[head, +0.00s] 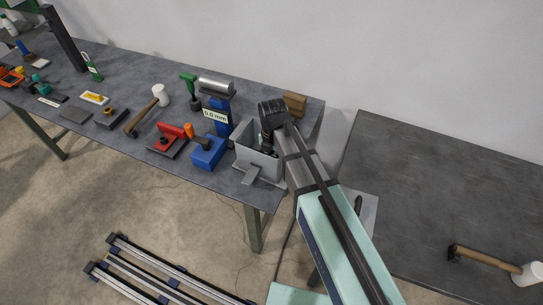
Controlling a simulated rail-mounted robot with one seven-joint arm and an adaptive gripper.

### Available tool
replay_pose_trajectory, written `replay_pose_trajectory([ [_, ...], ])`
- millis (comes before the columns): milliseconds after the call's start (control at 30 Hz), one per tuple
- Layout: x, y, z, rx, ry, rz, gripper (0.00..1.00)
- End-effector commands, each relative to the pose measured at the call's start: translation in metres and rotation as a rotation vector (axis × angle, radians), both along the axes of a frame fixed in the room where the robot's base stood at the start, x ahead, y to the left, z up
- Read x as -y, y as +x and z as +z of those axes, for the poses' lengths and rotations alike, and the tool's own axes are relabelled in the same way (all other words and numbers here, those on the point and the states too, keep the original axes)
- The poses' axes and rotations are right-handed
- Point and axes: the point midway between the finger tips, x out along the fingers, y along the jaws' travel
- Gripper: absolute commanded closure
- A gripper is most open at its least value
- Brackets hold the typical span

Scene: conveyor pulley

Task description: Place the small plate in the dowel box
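A grey open-topped box (243,158), which looks like the dowel box, stands near the right end of the long dark workbench. My gripper (266,149) hangs down at the box's opening, below my dark wrist. Its fingertips are too small and hidden to tell whether they are open or hold anything. A grey flat piece (252,176) shows at the box's front; I cannot tell if it is part of the box or a separate plate. A thin dark grey plate (75,114) lies flat on the bench at the left. I cannot tell which is the small plate.
Left of the box are a blue block (208,153), a blue stand with a silver cylinder (216,86) and a red-topped fixture (168,141). A wooden block (295,103) stands behind my wrist. The right table (430,190) is mostly clear, with a mallet (490,258).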

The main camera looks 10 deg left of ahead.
Motion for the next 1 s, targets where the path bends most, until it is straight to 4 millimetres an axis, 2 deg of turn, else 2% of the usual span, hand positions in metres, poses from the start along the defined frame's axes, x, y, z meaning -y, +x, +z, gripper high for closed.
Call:
replay_pose_trajectory([
  [33, 0.0, 0.0, -0.001, 0.0, 0.0, 0.0, 0.85],
  [100, 0.0, 0.0, -0.001, 0.0, 0.0, 0.0, 0.67],
  [567, 0.0, 0.0, 0.006, 0.001, 0.001, 0.0, 0.67],
  [767, 0.0, 0.0, 0.027, 0.001, 0.001, 0.0, 0.67],
  [1000, 0.0, 0.001, 0.065, 0.004, 0.002, 0.0, 0.67],
])
